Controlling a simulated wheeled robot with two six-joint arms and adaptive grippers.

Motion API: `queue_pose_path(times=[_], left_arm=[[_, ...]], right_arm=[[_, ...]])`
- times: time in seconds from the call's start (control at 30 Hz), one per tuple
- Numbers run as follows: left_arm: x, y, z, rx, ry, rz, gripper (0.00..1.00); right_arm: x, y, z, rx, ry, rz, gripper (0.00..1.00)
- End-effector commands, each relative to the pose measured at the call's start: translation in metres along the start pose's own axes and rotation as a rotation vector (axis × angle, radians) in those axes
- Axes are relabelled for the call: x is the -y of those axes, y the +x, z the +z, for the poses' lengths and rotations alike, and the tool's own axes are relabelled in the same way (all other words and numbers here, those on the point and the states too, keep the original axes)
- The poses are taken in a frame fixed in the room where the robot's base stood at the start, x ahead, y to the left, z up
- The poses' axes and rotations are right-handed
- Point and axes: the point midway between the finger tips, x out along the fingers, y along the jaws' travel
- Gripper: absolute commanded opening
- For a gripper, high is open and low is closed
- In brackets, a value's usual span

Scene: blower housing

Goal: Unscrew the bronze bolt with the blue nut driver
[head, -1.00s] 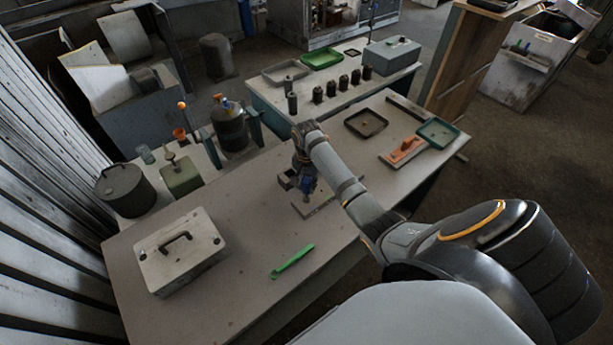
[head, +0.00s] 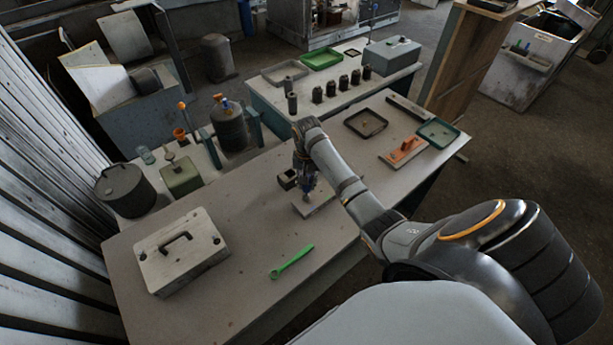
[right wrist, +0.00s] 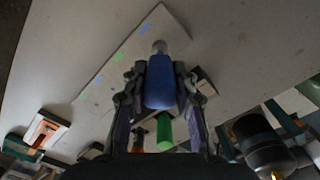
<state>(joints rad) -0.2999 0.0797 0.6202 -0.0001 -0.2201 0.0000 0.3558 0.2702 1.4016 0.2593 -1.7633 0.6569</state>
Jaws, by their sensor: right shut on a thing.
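My right gripper (head: 307,186) is over a thin light plate (head: 322,204) on the bench. In the right wrist view the gripper (right wrist: 160,88) is shut around the blue handle of the nut driver (right wrist: 160,82). The driver's grey metal end (right wrist: 159,47) points at the plate (right wrist: 122,68), which bears small blue and green marks. I cannot tell whether that end touches the plate. I cannot make out the bronze bolt; the driver and gripper may hide it. My left gripper is not in view.
A small dark open block (head: 287,179) stands beside the gripper. A green wrench (head: 292,262) and a light case with a handle (head: 183,250) lie nearer on the bench. A dark tray (head: 350,127), an orange-topped plate (head: 403,153) and a green tray (head: 452,143) are at the far right.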

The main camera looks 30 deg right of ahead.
Motion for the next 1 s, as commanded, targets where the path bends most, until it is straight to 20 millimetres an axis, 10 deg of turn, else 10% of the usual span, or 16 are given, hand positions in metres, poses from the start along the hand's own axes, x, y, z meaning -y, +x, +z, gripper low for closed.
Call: queue_pose_path(times=[1.0], left_arm=[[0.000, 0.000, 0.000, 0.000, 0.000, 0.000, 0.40]], right_arm=[[0.000, -0.069, 0.000, -0.001, 0.001, 0.000, 0.00]])
